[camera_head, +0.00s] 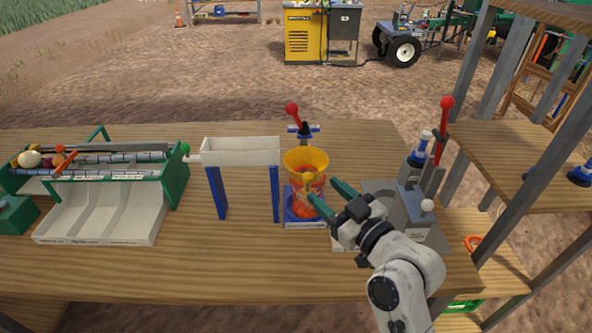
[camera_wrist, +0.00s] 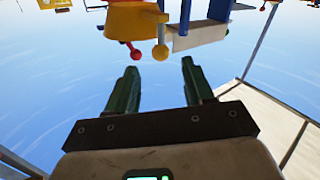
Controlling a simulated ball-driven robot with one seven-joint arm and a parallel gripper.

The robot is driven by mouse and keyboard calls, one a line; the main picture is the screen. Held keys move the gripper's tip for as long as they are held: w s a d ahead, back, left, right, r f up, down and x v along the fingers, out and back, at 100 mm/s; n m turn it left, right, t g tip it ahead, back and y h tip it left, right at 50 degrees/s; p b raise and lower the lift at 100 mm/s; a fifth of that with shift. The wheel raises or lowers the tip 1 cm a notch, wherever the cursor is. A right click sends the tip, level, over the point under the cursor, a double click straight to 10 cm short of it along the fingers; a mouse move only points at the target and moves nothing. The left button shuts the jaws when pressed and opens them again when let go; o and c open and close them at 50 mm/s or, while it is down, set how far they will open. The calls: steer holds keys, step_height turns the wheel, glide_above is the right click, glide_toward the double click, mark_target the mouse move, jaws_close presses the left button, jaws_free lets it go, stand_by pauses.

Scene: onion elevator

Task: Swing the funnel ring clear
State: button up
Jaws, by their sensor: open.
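The funnel ring (camera_head: 305,160) is a yellow funnel-shaped ring on top of a clear container of orange-red pieces (camera_head: 307,195), on a blue stand. A yellow ball knob (camera_head: 309,177) shows at the ring's front. In the wrist view the yellow ring (camera_wrist: 128,20) is at the top, with its knob (camera_wrist: 161,52) just beyond and between the fingertips. My gripper (camera_head: 321,187) has green fingers and is open, close to the knob at the right front of the ring. In the wrist view my gripper (camera_wrist: 160,65) is empty. Whether a finger touches the knob I cannot tell.
A white trough (camera_head: 240,151) on blue legs stands left of the funnel. A red-knobbed lever (camera_head: 292,110) rises behind it. A grey machine (camera_head: 410,205) with a tall red lever (camera_head: 444,125) stands right. A green-sided roller sorter (camera_head: 172,180) is at far left.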

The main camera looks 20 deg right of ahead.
steer(key=p+x, duration=0.1)
steer(key=x, duration=0.8)
steer(key=shift+f, duration=0.1)
jaws_close()
stand_by(0.4)
